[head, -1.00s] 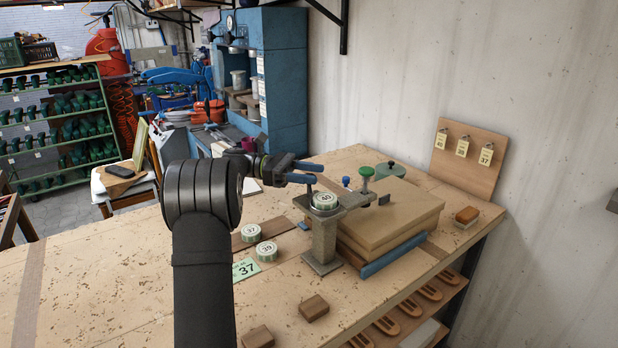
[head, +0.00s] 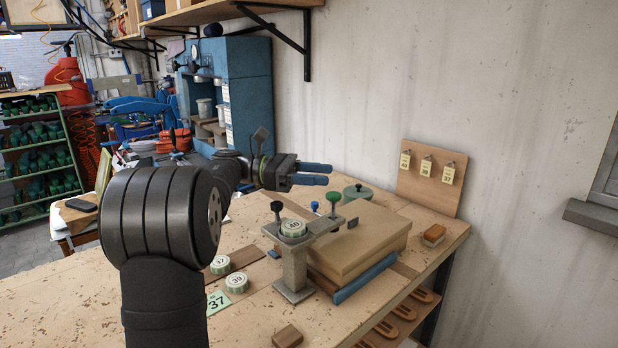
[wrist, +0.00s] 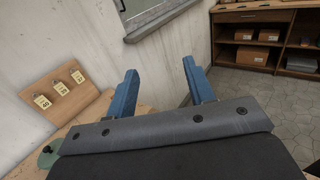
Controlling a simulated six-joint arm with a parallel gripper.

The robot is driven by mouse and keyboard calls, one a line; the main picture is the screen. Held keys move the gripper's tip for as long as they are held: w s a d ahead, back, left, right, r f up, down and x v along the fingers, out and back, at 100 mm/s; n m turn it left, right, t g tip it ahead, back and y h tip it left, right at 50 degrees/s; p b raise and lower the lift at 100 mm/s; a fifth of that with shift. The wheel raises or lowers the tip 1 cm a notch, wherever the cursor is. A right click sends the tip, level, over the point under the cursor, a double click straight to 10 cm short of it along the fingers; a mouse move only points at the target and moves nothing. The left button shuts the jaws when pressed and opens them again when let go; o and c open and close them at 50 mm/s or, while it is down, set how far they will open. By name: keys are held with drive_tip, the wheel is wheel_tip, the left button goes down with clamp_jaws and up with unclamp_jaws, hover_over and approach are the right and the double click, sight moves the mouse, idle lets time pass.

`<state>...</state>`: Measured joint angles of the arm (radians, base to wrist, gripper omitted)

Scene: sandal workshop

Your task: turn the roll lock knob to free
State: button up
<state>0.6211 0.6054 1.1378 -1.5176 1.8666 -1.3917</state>
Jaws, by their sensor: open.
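A metal stand (head: 294,262) on the bench has a horizontal arm carrying a round numbered disc (head: 293,228). I cannot tell which is the roll lock knob. My gripper (head: 328,174) is open and empty, appearing above the knobs and apart from them.
Stacked tan boards (head: 365,235) lie right of the stand. A tag board (head: 432,178) leans at the wall. Two loose numbered discs (head: 237,283) and a green card (head: 217,302) lie left of the stand. A brown block (head: 287,337) lies in front.

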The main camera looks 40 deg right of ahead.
drive_tip(key=shift+w, duration=0.1)
drive_tip(key=n+t+h, duration=0.7)
drive_tip(key=n+t, duration=0.2)
drive_tip(key=t, duration=0.3)
approach(276, 203)
drive_tip(key=d, duration=0.3)
drive_tip(key=s+d, duration=0.1)
drive_tip(key=d, duration=0.6)
drive_tip(key=shift+s+f, duration=0.15)
drive_tip(key=shift+f, duration=0.1)
drive_tip(key=c, duration=0.9)
